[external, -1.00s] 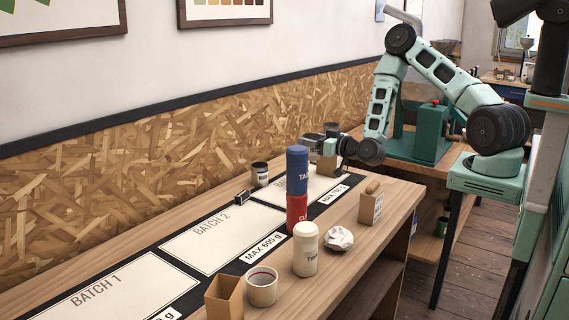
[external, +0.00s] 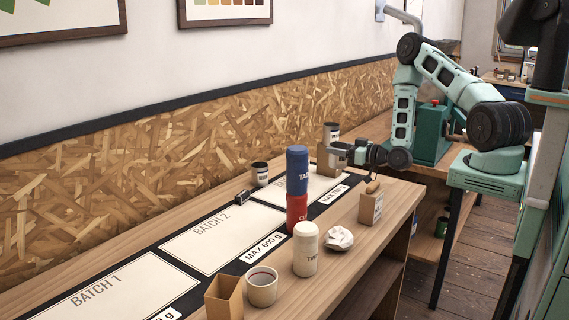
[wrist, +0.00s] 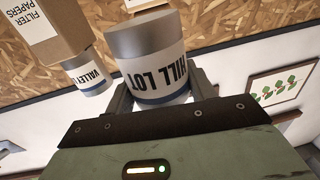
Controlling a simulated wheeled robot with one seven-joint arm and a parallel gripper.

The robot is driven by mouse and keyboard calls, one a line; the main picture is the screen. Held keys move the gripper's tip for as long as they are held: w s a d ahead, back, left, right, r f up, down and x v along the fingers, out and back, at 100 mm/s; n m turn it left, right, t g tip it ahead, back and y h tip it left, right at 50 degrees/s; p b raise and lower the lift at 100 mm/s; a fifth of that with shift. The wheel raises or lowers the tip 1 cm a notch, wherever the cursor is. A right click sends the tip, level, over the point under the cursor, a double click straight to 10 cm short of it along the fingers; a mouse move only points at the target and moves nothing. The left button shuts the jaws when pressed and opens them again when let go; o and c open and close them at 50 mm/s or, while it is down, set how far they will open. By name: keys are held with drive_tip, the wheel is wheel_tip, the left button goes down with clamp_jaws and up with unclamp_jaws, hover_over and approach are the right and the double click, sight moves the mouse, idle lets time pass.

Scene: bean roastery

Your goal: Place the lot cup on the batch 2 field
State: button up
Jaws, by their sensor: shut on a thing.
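My gripper (external: 340,149) is shut on the lot cup (external: 332,132), a grey cup with a white label. It holds the cup upright near the far end of the bench. In the wrist view the cup (wrist: 150,62) shows between the fingers, its label reading HILL LOT upside down. The batch 2 field (external: 212,240) is a pale, black-bordered rectangle in the middle of the bench, its visible part bare. A second cup (external: 260,172) stands beyond its far right corner; in the wrist view a cup (wrist: 88,76) has a label starting VALLEY.
Stacked blue (external: 297,161) and red (external: 297,208) cans partly hide the far field (external: 325,185). A white canister (external: 306,250), crumpled paper (external: 339,238), a white cup (external: 262,287) and an open box (external: 224,298) line the front. A filter-papers box (wrist: 58,25) is near the held cup.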

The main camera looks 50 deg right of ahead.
drive_tip(key=s+d+n+y+p, duration=0.1)
drive_tip(key=s+d+n+y, duration=0.1)
drive_tip(key=s, duration=1.6)
drive_tip(key=shift+d+g+y, duration=0.3)
drive_tip(key=shift+d+y, duration=0.4)
drive_tip(key=shift+d, duration=0.05)
drive_tip(key=shift+f, duration=0.15)
drive_tip(key=shift+f+b, duration=1.15)
drive_tip(key=shift+f, duration=3.6)
